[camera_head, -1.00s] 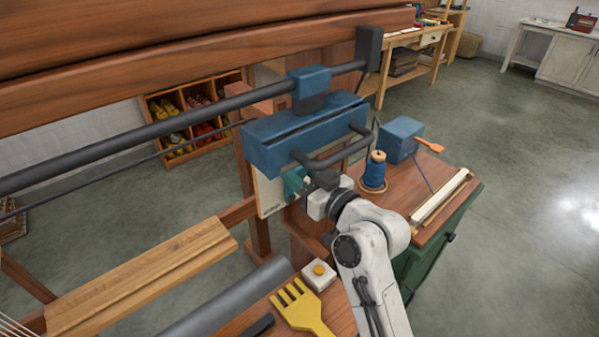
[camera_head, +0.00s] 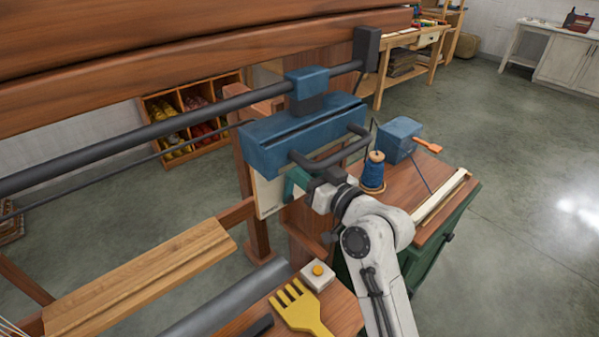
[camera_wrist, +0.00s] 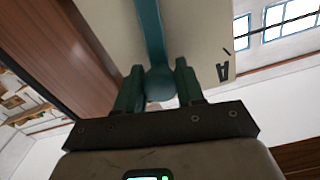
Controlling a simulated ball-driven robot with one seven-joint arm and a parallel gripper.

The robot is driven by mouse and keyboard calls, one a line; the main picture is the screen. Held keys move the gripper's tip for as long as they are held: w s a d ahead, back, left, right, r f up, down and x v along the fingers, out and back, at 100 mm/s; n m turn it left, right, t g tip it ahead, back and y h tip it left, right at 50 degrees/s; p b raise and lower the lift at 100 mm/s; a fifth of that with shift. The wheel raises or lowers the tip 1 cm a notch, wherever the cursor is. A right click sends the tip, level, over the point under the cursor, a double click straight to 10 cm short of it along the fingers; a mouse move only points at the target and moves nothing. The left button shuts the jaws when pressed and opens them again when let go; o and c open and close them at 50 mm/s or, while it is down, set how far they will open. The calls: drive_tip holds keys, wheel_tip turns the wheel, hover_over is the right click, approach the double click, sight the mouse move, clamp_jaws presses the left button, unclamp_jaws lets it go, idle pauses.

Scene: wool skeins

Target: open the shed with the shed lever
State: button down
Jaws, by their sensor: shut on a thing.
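The shed lever shows in the wrist view as a teal bar (camera_wrist: 149,30) ending in a round knob (camera_wrist: 158,84). My gripper (camera_wrist: 160,92) is shut on this knob, with one dark green finger on each side. Behind the lever is a pale panel (camera_wrist: 205,50) with dark lettering. In the head view, my gripper (camera_head: 297,181) is at the edge of the pale panel (camera_head: 267,196), below the blue block (camera_head: 275,149) of the loom. The lever there is mostly hidden by my gripper and the dark handle bars.
Dark looped handle bars (camera_head: 335,154) stick out just above my gripper. A blue thread spool (camera_head: 373,173) and a blue box (camera_head: 400,140) stand on the cabinet to the right. A yellow fork-like comb (camera_head: 300,312) and a white box with a yellow button (camera_head: 317,274) lie below.

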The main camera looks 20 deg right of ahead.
drive_tip(key=shift+w+d+f+m, duration=0.15)
drive_tip(key=shift+d+f+m, duration=0.05)
drive_tip(key=shift+d+m, duration=0.4)
drive_tip(key=shift+w+d+f+m, duration=0.2)
drive_tip(key=shift+d+m, duration=0.15)
drive_tip(key=shift+m, duration=0.3)
drive_tip(key=shift+w+d+f+m, duration=0.15)
drive_tip(key=shift+d+m, duration=0.35)
drive_tip(key=shift+m, duration=0.15)
drive_tip(key=c, duration=0.7)
unclamp_jaws()
drive_tip(key=b+v, duration=0.2)
drive_tip(key=v, duration=0.8)
drive_tip(key=shift+s+d, duration=0.15)
drive_tip(key=shift+s, duration=0.25)
